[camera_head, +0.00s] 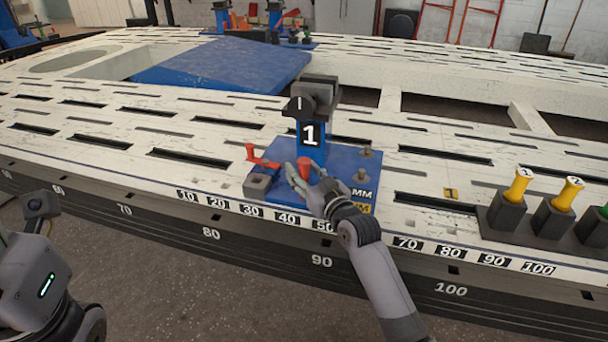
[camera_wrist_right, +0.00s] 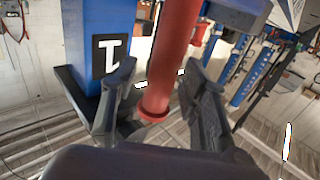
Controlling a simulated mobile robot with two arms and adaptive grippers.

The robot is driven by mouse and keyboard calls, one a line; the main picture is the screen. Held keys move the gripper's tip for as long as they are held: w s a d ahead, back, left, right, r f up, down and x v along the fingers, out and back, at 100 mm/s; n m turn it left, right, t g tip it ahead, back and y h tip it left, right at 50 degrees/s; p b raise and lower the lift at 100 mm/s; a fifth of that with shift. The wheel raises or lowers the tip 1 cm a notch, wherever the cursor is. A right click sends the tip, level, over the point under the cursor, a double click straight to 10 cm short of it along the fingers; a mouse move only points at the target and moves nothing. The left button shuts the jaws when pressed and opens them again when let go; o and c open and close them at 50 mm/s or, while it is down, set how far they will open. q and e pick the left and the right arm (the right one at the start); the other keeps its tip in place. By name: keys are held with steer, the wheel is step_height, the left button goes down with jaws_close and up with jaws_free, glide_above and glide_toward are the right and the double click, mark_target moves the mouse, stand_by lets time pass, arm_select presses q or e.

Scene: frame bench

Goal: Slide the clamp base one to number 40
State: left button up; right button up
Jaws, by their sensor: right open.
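Clamp base one (camera_head: 335,165) is a blue plate with a blue post marked "1" and a dark clamp head on top. It sits on the slotted bench top, its front edge behind the scale marks from about 30 to past 50. The number 40 label (camera_head: 287,218) lies just in front of the plate. My right gripper (camera_head: 304,172) is open at the red upright handle (camera_head: 304,166) on the plate. In the right wrist view, the red handle (camera_wrist_right: 168,75) stands between the two open fingers (camera_wrist_right: 160,95).
The white slotted bench (camera_head: 120,130) carries number labels along its front edge. A red lever (camera_head: 262,160) and a grey block (camera_head: 258,185) sit at the plate's left. Dark holders with yellow-handled tools (camera_head: 517,185) stand at right. The bench left of the plate is clear.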

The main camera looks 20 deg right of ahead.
jaws_close()
stand_by(0.5)
stand_by(0.3)
